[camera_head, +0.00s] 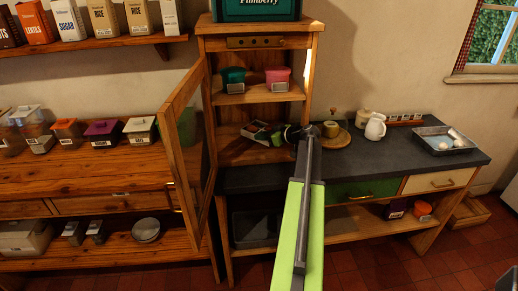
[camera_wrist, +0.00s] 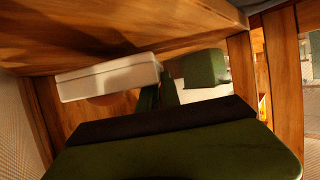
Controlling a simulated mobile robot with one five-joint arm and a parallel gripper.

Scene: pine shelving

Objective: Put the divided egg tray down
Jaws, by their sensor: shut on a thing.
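My gripper (camera_head: 272,134) reaches into the open bay of the pine cabinet, low above the dark worktop level. It is shut on a pale, boxy thing that I take to be the divided egg tray (camera_head: 257,128). In the wrist view the tray (camera_wrist: 108,78) shows as a whitish slab at the left of my gripper's dark green fingers (camera_wrist: 160,92). Its compartments cannot be made out, and the fingers and wrist hide part of it. I cannot tell whether it touches the surface under it.
An open glazed door (camera_head: 188,145) stands at the bay's left. A shelf (camera_head: 257,96) with green and pink tubs is above. At the right, the dark counter (camera_head: 350,158) holds a round board, a white jug (camera_head: 375,127) and a metal tray (camera_head: 425,146) with pale round things.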

